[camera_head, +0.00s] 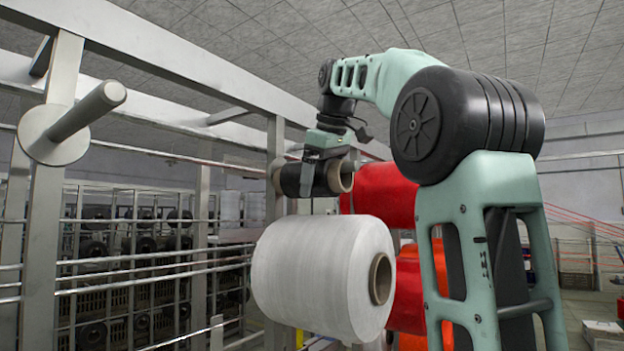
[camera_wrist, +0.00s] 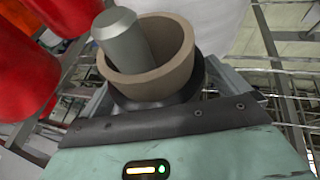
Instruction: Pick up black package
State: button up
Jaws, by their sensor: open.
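The black package (camera_head: 292,180) is a small bobbin of black yarn on a brown cardboard tube, lying sideways at the frame in the head view. My gripper (camera_head: 318,170) comes down on it from above, with a grey finger in front of the yarn. The jaws are open around the package; contact is hidden. In the wrist view the tube's open end (camera_wrist: 178,60) surrounds a grey metal peg (camera_wrist: 122,38). A dark edge of the black package (camera_wrist: 188,92) shows beneath it.
A large white bobbin (camera_head: 310,275) hangs below and in front of the black package. Red bobbins (camera_head: 380,192) sit just right of it. A bare peg (camera_head: 88,110) juts from the metal frame at left. Horizontal rails run behind.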

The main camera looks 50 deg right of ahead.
jog(key=c, duration=1.1)
jog(key=shift+r, duration=0.1)
